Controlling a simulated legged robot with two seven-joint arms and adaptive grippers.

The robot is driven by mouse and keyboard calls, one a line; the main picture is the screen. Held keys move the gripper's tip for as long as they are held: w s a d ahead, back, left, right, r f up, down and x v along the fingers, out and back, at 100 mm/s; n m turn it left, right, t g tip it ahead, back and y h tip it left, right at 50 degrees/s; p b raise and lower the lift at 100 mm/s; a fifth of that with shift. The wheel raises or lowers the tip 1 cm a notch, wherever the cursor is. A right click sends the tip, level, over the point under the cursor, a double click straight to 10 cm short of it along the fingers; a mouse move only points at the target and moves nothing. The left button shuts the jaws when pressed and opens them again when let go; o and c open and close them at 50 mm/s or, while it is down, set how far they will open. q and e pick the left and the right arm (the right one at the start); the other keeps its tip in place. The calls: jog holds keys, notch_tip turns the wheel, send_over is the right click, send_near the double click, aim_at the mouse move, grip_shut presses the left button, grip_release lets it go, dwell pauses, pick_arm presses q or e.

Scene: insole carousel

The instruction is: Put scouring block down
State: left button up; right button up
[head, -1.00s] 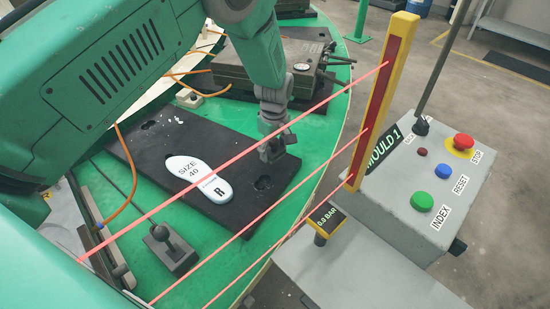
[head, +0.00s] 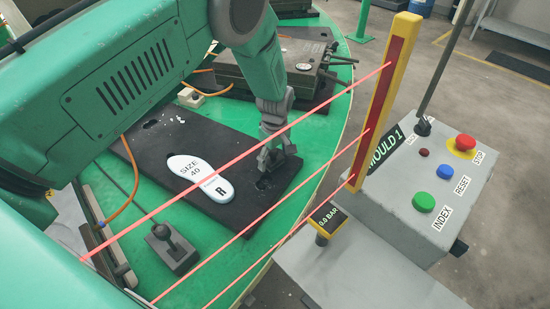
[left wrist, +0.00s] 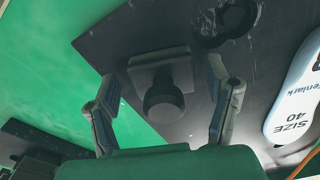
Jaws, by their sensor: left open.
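A dark grey block with a round knob, which I take for the scouring block (left wrist: 163,88), shows in the left wrist view over the edge of the black mould plate (left wrist: 105,45). My left gripper (left wrist: 165,98) is open, with one finger on each side of the block and gaps between. In the head view my left gripper (head: 277,160) is low over the right end of the plate (head: 225,145) and hides most of the block. The block appears to rest on the plate, but its underside is hidden. My right gripper is not in view.
A white size 40 insole (head: 198,178) lies on the plate, left of the gripper. Red beams run from a yellow post (head: 398,60) across the green carousel (head: 215,255). A control box (head: 425,180) stands at right. A grey knobbed fixture (head: 172,247) is nearer me.

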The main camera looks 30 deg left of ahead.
pick_arm(q)
notch_tip(320, 180, up, 11)
jog(key=shift+f, duration=0.2)
jog(key=shift+r, duration=0.55)
